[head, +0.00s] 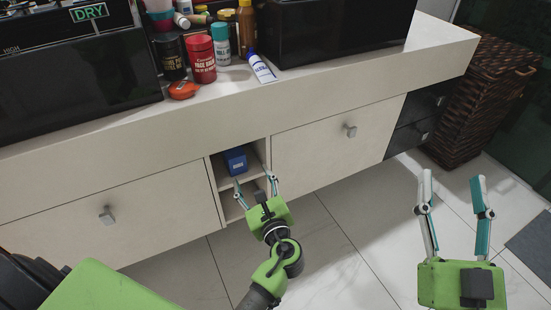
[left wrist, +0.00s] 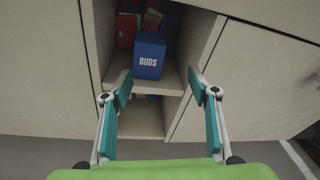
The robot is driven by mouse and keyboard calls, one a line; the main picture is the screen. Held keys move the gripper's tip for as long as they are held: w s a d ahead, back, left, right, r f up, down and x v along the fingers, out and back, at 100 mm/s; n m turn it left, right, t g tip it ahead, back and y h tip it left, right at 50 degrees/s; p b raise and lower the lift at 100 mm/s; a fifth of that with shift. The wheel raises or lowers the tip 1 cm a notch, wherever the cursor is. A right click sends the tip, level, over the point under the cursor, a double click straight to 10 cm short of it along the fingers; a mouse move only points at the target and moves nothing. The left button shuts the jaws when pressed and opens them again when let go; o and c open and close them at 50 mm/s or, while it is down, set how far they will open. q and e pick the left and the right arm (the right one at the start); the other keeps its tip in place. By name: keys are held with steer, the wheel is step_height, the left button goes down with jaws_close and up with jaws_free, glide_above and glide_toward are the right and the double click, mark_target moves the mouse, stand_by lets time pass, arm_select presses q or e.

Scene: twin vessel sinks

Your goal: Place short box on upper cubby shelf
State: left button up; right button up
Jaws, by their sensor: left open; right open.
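A short blue box (head: 235,161) stands on the upper shelf of the open cubby in the vanity front. In the left wrist view the blue box (left wrist: 149,55) reads "BUDS" and sits near the front of the upper cubby shelf (left wrist: 172,80). My left gripper (head: 255,184) is open and empty, just in front of the cubby and apart from the box. In the left wrist view its two fingers (left wrist: 158,88) spread on either side below the box. My right gripper (head: 452,180) is open and empty above the floor at right.
Red items (left wrist: 126,30) stand behind the box, partly hidden. Closed drawers flank the cubby, with knobs (head: 351,131) (head: 107,216). Bottles and jars (head: 201,58) crowd the countertop between black sinks. A wicker basket (head: 482,100) stands at right. The tiled floor in front is clear.

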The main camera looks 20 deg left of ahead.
arm_select(q)
steer(key=d+r+n+t+h, duration=0.4)
steer(key=d+r+n+h, duration=0.1)
steer(key=d+n+h, duration=0.45)
steer(key=s+d+r+n+t+h, duration=0.2)
steer(key=s+r+n, duration=0.1)
steer(key=r, duration=0.3)
steer(key=s+d+r+n+t+h, duration=0.1)
steer(key=s+d+r+n+h, duration=0.1)
steer(key=r+n, duration=0.3)
steer(key=s+d+r+n+t+h, duration=0.2)
steer(key=s+r+n+h, duration=0.1)
steer(key=r, duration=0.6)
steer(key=shift+s+r+n+t+h, duration=0.2)
steer(key=shift+s+n+t+h, duration=0.15)
steer(key=shift+s+n, duration=0.1)
